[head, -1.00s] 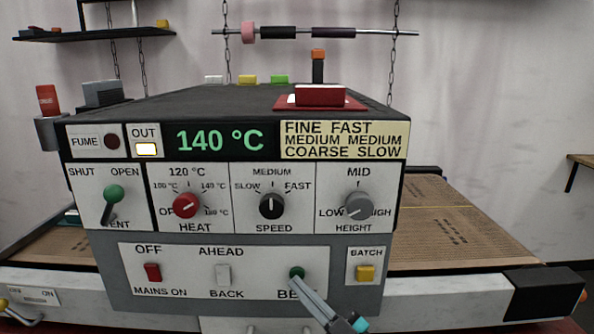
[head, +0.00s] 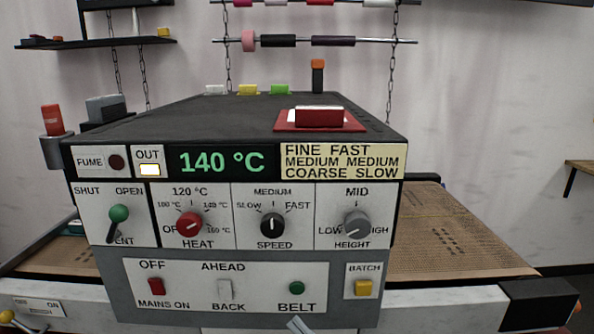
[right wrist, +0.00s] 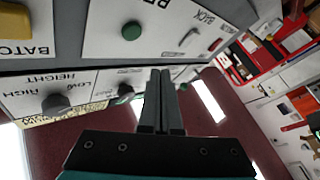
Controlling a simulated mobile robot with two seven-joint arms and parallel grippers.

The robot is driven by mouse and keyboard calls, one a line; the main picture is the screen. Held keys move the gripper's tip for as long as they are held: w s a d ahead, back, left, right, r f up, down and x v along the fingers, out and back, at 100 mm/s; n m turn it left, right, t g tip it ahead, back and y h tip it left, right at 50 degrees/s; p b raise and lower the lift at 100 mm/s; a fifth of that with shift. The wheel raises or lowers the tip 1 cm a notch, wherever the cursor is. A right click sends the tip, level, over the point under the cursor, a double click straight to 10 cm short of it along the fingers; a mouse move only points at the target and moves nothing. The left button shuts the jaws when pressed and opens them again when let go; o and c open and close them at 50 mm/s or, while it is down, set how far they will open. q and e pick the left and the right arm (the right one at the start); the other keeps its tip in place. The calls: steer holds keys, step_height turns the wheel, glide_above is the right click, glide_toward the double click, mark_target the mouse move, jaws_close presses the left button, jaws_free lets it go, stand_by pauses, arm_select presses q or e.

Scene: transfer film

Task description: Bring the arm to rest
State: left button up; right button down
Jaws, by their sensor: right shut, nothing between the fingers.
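My right gripper (head: 299,326) shows only as a grey fingertip at the bottom edge of the head view, just below the green BELT button (head: 297,287) and apart from it. In the right wrist view its two dark fingers (right wrist: 163,100) are together with nothing between them. The green button (right wrist: 131,30) also shows there, clear of the fingers. The rest of the right arm is out of the head view. My left gripper is not in view.
The control panel (head: 236,262) of the dryer fills the middle, its display (head: 222,161) reading 140 °C and the OUT lamp (head: 149,170) lit. Brown belts (head: 440,235) run out on both sides. A red block (head: 319,115) sits on top.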

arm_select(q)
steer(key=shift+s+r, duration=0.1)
arm_select(e)
steer(key=shift+s, duration=0.25)
